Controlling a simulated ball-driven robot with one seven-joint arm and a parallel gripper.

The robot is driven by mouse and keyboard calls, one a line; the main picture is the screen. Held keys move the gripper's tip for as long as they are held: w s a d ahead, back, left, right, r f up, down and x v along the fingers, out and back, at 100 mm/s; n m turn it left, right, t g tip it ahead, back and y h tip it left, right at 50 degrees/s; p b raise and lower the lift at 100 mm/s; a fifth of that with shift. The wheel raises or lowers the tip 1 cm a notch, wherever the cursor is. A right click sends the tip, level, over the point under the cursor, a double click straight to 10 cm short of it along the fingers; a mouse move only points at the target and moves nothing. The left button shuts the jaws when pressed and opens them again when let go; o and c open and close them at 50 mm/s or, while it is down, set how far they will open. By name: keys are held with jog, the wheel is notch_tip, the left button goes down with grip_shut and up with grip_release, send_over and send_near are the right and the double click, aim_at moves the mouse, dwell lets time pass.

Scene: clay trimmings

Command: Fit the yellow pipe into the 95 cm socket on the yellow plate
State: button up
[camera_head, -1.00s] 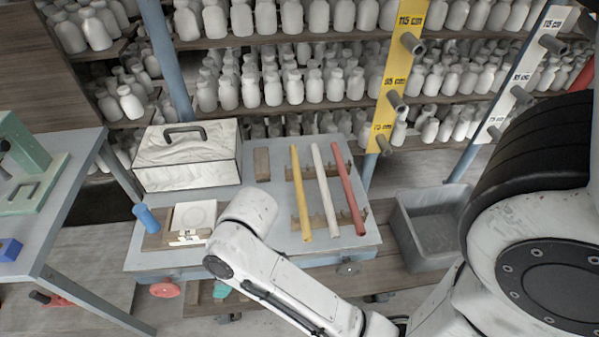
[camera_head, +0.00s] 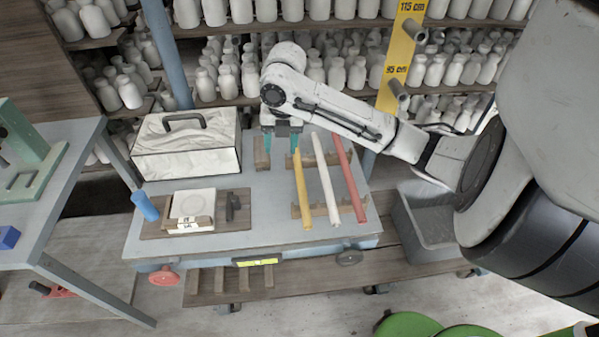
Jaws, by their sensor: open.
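The yellow pipe (camera_head: 301,190) lies lengthwise on the wooden rack on the grey cart, left of the white pipe (camera_head: 326,182) and the red pipe (camera_head: 350,178). My gripper (camera_head: 281,149) points down over the back of the cart, with teal fingers apart and empty. Its right finger is close to the far end of the yellow pipe; I cannot tell whether they touch. The yellow plate (camera_head: 399,55) stands upright behind the cart at the right. Its 95 cm socket (camera_head: 399,93) is a grey tube sticking out below the 115 cm socket (camera_head: 414,31).
A white toolbox (camera_head: 186,150) stands on the cart's back left. A blue cylinder (camera_head: 145,206) and a board with white tiles (camera_head: 191,206) lie in front of it. A grey bin (camera_head: 430,225) stands right of the cart. Shelves of white bottles fill the back.

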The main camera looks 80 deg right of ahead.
jog(key=g, duration=0.1)
send_over(299, 173)
jog(key=shift+n, duration=0.3)
jog(key=f, duration=0.5)
jog(key=shift+s+f, duration=0.25)
jog(key=shift+s, duration=0.05)
jog(key=shift+w+f+p, duration=0.15)
jog(key=shift+f+p, duration=0.35)
jog(key=shift+f, duration=1.1)
jog(key=shift+w+f+p, duration=0.1)
jog(key=shift+f+p, duration=0.35)
jog(key=shift+f, duration=1.1)
jog(key=shift+c, duration=0.5)
grip_shut()
